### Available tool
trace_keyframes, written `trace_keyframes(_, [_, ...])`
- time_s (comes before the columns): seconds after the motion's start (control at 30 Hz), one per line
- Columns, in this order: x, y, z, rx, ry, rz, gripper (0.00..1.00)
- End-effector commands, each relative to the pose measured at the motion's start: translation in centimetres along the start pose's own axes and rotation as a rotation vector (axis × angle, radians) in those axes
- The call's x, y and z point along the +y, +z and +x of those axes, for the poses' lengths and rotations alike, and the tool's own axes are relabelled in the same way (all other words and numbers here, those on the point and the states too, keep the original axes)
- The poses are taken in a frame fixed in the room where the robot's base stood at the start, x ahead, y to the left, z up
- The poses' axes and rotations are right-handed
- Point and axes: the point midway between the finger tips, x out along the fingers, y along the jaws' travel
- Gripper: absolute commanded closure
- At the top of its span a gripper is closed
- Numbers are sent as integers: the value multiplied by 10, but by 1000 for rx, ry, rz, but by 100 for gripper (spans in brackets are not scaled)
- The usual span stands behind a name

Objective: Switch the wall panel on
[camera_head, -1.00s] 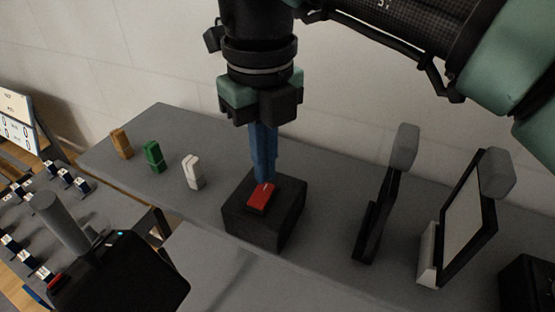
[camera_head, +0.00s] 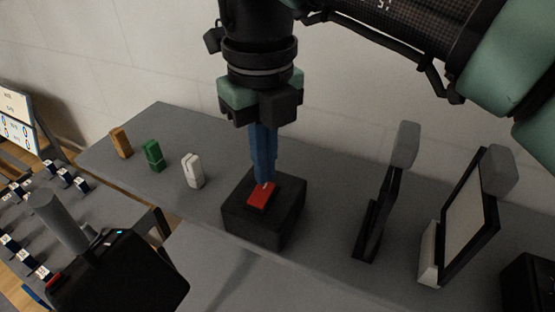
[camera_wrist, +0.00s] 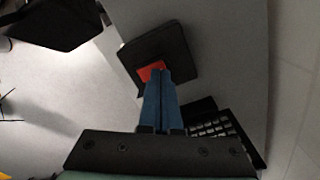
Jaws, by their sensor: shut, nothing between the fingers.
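A red rocker switch (camera_head: 261,197) sits on top of a black box (camera_head: 258,226) on the grey table. My gripper (camera_head: 264,182) points down with its blue fingers together, and the tips are at the far end of the red switch. In the wrist view, the fingertips (camera_wrist: 158,75) overlap the red switch (camera_wrist: 146,71) and hide part of it. I cannot tell whether the tips press on it or hover just above. I cannot tell which thing is the wall panel.
Brown (camera_head: 121,143), green (camera_head: 153,155) and white (camera_head: 192,171) blocks stand left of the box. Two upright black-framed panels (camera_head: 380,205) (camera_head: 464,214) stand to the right. A black device (camera_head: 120,275) is at front left. The table between box and panels is clear.

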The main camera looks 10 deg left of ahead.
Motion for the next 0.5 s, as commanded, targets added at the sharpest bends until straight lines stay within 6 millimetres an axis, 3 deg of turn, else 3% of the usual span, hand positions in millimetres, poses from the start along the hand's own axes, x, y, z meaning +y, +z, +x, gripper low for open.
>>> trace_keyframes(0.5, [0,0,9,0,0,0,100])
